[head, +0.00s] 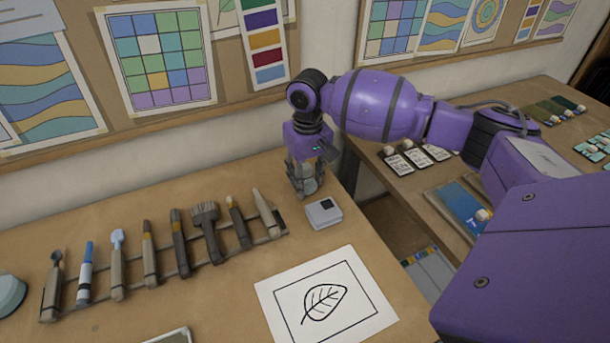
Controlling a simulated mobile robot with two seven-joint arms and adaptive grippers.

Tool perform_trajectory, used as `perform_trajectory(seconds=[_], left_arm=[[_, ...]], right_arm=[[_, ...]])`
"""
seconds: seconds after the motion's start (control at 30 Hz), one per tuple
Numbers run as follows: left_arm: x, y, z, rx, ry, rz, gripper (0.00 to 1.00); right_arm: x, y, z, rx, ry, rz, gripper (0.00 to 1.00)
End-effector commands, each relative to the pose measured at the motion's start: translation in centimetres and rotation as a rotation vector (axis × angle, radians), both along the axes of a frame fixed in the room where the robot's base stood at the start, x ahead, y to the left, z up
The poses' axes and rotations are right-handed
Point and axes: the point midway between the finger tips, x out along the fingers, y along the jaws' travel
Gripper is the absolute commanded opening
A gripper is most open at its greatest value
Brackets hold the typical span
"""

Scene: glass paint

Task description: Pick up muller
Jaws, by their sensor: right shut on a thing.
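My right gripper (303,183) points down over the back right part of the near table. Its fingers are shut on a small pale, glassy thing, which looks like the muller (309,186). The fingers cover much of it, and its base is at or close to the table top. I cannot tell whether it touches the table. My left gripper is not in view.
A small grey-white box (323,213) sits just in front of the right gripper. A rack (170,277) of brushes and tools lies to the left. A leaf drawing (325,303) lies in front. A second table (520,125) with cards and samples stands right, beyond a gap.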

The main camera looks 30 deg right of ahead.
Motion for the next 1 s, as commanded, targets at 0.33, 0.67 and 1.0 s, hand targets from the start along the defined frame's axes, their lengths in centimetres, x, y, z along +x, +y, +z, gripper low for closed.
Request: perform_trajectory(seconds=[0.33,0.67,1.0], left_arm=[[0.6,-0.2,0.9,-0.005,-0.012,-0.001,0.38],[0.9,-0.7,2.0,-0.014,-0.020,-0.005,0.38],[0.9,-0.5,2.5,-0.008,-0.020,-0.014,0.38]], right_arm=[[-1.3,0.4,5.0,0.001,-0.007,0.003,0.06],[-8.3,2.6,10.8,0.000,-0.007,0.004,0.06],[-12.9,4.2,12.7,0.001,-0.003,0.000,0.06]])
